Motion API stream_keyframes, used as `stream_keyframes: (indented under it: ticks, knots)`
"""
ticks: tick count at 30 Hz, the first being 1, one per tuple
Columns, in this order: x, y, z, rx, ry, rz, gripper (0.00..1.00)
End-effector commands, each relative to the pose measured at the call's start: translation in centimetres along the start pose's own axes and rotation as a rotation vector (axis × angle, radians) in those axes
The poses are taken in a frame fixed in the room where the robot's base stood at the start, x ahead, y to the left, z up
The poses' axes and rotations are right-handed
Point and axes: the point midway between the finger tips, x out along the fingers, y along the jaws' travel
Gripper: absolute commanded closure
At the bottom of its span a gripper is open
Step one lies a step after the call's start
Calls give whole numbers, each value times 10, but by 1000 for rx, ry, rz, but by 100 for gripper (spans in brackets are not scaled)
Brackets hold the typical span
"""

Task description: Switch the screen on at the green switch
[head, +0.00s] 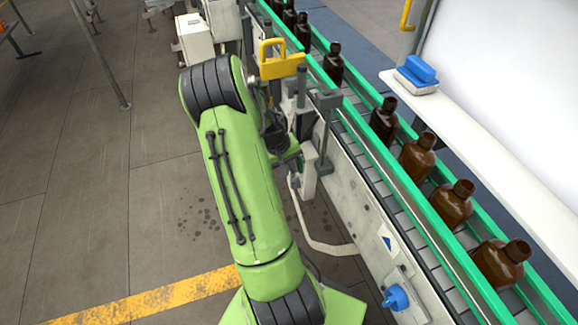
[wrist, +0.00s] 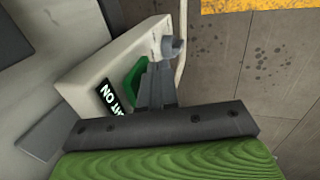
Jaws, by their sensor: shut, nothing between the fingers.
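The green switch (wrist: 134,82) sits on the face of a pale box (wrist: 92,68) in the wrist view. My gripper (wrist: 157,72) is shut and empty, its fingertips right beside the switch and covering part of it. I cannot tell whether they touch or press it. I cannot tell if this is the screen.
A grey knob (wrist: 172,47) stands out from the box's end. The conveyor with green rails (head: 370,137) carries several amber bottles (head: 417,157). A yellow padlock-shaped part (head: 280,68) is close to my arm. A blue knob (head: 396,297) is on the conveyor's side.

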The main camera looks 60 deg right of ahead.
Motion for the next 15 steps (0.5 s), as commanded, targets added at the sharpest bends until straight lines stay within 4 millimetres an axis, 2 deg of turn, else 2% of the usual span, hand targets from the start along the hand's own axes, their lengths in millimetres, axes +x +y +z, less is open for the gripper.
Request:
stream_keyframes:
  ticks: [15]
  knots:
    - [-17,6,0,2,1,0,100]
